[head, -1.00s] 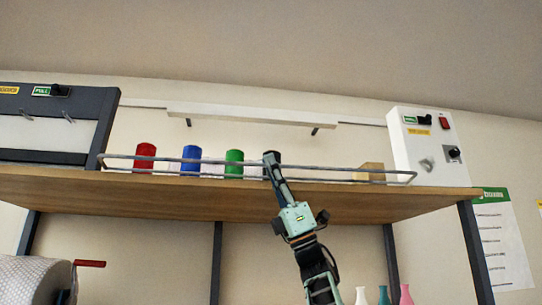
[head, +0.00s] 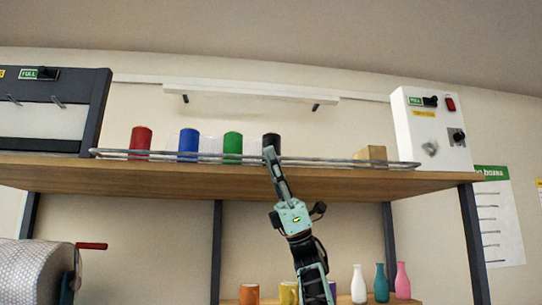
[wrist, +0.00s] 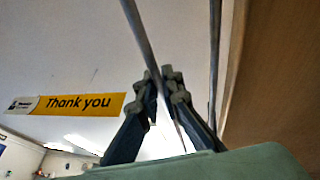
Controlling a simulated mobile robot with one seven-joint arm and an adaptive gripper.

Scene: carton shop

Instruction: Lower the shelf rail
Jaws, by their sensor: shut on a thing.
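The shelf rail (head: 210,157) is a thin grey metal wire frame along the front edge of the wooden shelf (head: 220,180). It now lies low, with its bars close together just above the shelf's front edge. My gripper (head: 270,152) reaches up from below at the rail's right of centre. In the wrist view my gripper (wrist: 160,78) has its fingertips closed around a rail bar (wrist: 141,35) that runs between them. The exact contact is partly hidden by the fingers.
Red (head: 140,139), blue (head: 188,142), green (head: 232,144) and black (head: 271,140) cylinders stand behind the rail, with a wooden block (head: 372,154) to the right. A white control box (head: 430,130) stands at the right end. Bottles (head: 381,283) and cups stand on a lower shelf.

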